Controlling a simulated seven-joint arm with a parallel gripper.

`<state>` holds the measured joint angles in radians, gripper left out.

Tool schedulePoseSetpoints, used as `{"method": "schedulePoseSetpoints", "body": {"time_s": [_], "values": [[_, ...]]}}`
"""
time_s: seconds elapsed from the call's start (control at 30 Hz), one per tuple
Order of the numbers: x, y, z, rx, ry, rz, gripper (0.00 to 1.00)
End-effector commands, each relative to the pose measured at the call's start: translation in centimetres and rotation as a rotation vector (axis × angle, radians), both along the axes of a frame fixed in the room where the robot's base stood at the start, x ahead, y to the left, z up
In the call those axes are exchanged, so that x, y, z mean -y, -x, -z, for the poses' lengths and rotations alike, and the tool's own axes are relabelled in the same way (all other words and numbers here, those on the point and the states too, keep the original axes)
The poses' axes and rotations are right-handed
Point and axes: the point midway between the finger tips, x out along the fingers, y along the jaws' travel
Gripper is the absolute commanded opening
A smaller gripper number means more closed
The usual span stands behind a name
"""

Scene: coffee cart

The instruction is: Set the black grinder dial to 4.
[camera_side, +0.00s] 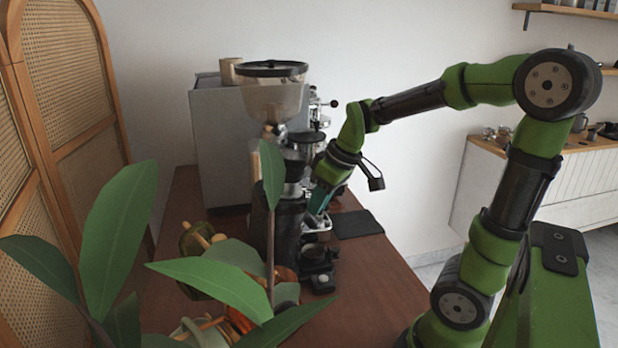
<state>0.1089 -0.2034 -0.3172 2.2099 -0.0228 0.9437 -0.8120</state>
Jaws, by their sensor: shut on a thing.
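The black grinder (289,230) stands on the wooden cart with a clear bean hopper (272,98) on top. My gripper (318,208) reaches in from the right and points down and left at the grinder's upper body, on its right side. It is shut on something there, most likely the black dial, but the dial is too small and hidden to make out. The number it is set to cannot be read from this view.
A grey coffee machine (219,140) stands behind the grinder. A black mat (357,224) lies right of it. Large plant leaves (118,230) fill the left foreground, over several small items. The cart's front right top (365,290) is bare.

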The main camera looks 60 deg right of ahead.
Motion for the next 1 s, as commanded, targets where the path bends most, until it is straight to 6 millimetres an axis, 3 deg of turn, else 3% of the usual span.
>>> {"method": "schedulePoseSetpoints", "body": {"time_s": [0.37, 1.0], "values": [[-0.9, 0.0, -0.2, -0.013, -0.012, 0.093, 0.0], [-4.9, -1.5, -1.0, -0.084, -0.083, 0.562, 0.0]]}}
